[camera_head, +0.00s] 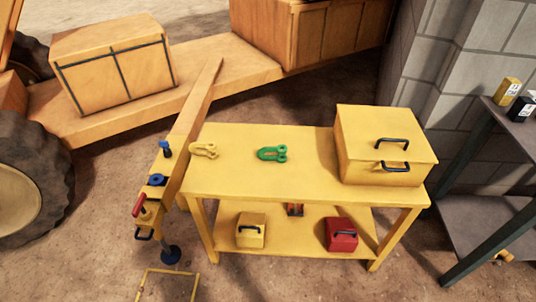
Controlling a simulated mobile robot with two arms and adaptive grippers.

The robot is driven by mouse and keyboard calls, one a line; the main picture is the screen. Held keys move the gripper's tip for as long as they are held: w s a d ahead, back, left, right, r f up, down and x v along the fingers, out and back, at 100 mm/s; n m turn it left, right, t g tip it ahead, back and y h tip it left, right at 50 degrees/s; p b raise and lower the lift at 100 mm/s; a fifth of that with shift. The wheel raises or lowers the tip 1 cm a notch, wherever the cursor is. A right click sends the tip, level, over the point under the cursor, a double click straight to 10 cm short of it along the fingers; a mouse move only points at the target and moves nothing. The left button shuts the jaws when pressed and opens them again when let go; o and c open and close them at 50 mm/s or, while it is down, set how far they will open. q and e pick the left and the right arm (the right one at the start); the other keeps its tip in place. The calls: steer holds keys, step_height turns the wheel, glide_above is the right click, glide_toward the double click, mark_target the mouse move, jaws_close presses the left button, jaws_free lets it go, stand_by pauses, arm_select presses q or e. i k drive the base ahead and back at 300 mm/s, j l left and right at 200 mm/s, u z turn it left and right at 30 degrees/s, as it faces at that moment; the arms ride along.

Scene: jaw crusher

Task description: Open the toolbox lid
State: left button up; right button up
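A large yellow toolbox (375,165) stands on the right end of the yellow table (310,190). Its lid (375,120) is down and looks shut. One black handle (392,142) is on the lid near its front edge, and a second black handle (396,166) is on the front face just below. Neither of my grippers shows in the head view, and nothing touches the toolbox except the table under it.
A yellow shackle (204,150) and a green shackle (272,154) lie on the table. The lower shelf holds a small yellow box (251,233) and a red box (341,236). A yellow beam (187,135) adjoins the left side; a dark rack (490,220) stands right.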

mark_target(381, 134)
steer(key=i+l, duration=0.15)
steer(key=l, duration=0.25)
steer(key=i+l, duration=0.15)
steer(key=l, duration=0.2)
steer(key=i+l, duration=0.1)
steer(key=l, duration=0.3)
steer(key=i+l, duration=0.15)
steer(key=l, duration=0.2)
